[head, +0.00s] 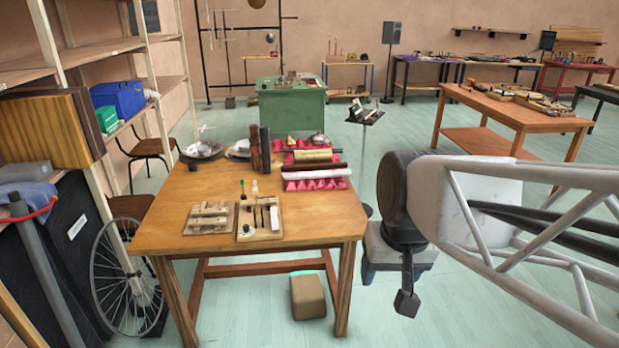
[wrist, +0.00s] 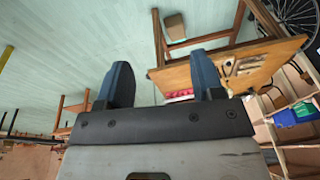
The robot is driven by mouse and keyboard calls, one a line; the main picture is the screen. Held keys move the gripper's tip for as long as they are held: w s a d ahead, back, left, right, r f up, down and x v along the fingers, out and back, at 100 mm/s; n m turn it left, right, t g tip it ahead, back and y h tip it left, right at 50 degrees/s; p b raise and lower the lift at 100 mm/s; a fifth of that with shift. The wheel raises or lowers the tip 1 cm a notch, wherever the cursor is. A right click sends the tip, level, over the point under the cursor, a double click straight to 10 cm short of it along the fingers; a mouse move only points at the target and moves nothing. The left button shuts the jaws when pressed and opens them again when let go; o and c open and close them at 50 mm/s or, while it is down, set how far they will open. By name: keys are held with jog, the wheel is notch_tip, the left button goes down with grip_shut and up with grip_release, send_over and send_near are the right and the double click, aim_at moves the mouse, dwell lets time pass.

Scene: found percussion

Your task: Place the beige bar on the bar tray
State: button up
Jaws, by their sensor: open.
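Two shallow wooden trays lie side by side on the near part of the wooden table in the head view. The left tray (head: 190,231) holds several pale beige bars (head: 210,211). The right tray (head: 243,236) holds pale pieces and darker slim items. I cannot tell for sure which is the bar tray or the beige bar. A longer beige-yellow bar (head: 313,155) lies on red cloth at the table's back right. My gripper (wrist: 163,80) is open and empty in the wrist view, away from the table, to its right in the head view.
The wooden table (head: 180,200) also bears a white bar (head: 316,174), upright dark cylinders (head: 260,148) and dishes (head: 201,150). A shelf rack stands at left with a bicycle wheel (head: 115,275) below. A brown box (head: 307,297) sits on the floor under the table. The table's front right is bare.

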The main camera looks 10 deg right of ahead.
jog(key=shift+n+h, duration=0.3)
jog(key=shift+n, duration=0.2)
jog(key=shift+s+d+f, duration=0.15)
jog(key=shift+s+f, duration=0.15)
jog(key=shift+s, duration=0.35)
jog(key=shift+s+d+f, duration=0.1)
jog(key=shift+s+f, duration=0.15)
jog(key=shift+s, duration=0.45)
jog(key=shift+s+d+f, duration=0.15)
jog(key=shift+s+f, duration=0.15)
jog(key=shift+s, duration=0.35)
jog(key=shift+o, duration=0.5)
